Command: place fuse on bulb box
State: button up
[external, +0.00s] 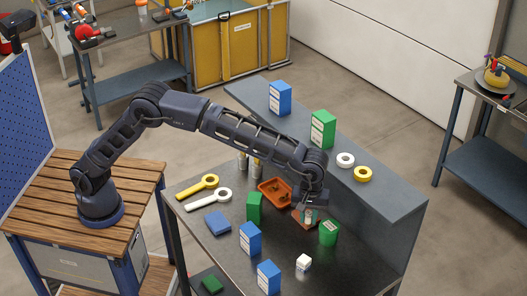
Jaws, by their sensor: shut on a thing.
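My gripper (309,209) points down over the right part of the dark worktable. It is shut on a small pale thing (308,216), which I take to be the fuse; the fingers and wrist hide much of it. A reddish-brown flat piece shows just below the gripper, and I cannot tell whether they touch. Blue boxes (250,238) and (268,277) and a green box (254,207) stand on the table. More boxes, blue (280,98) and green (323,129), stand on the raised shelf. Their labels are too small to read, so I cannot tell which is the bulb box.
The table's front right is clear.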

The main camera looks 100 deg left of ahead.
aim_at(304, 259)
notch_tip(304, 259, down, 18)
jog(key=shift+r, duration=0.25)
dwell(0.3)
jog(key=shift+f, duration=0.1)
jog(key=o, duration=1)
